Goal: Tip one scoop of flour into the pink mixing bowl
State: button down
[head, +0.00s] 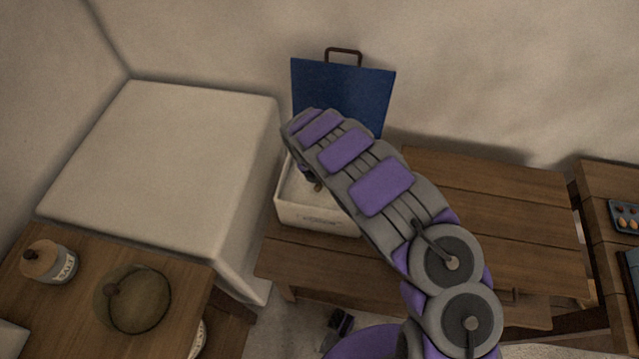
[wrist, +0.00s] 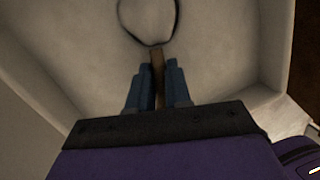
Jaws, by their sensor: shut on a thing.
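A white bin (head: 318,214) with its blue lid (head: 342,92) raised stands on the wooden bench, and pale flour (head: 296,188) shows inside. My arm reaches over the bin and hides part of it. In the wrist view my gripper (wrist: 158,78) is shut on the brown handle of a scoop (wrist: 158,62). The scoop's rounded head shows as a dark-rimmed outline against the pale flour (wrist: 215,45). I cannot tell how much flour is in it. I see no pink mixing bowl in either view.
A salt jar (head: 49,262) and a round, brownish see-through dish or cover (head: 132,299) stand on the left table. A pale covered block (head: 165,165) stands left of the bin. The bench (head: 490,200) right of the bin is clear. An egg tray (head: 625,215) sits far right.

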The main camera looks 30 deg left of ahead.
notch_tip(320, 180, up, 3)
jog(key=shift+f+t+p, duration=0.1)
jog(key=shift+t+p, duration=0.35)
jog(key=shift+t, duration=0.35)
notch_tip(320, 180, up, 8)
jog(key=s+t+p, duration=0.1)
jog(key=p, duration=0.6)
jog(key=shift+f, duration=0.15)
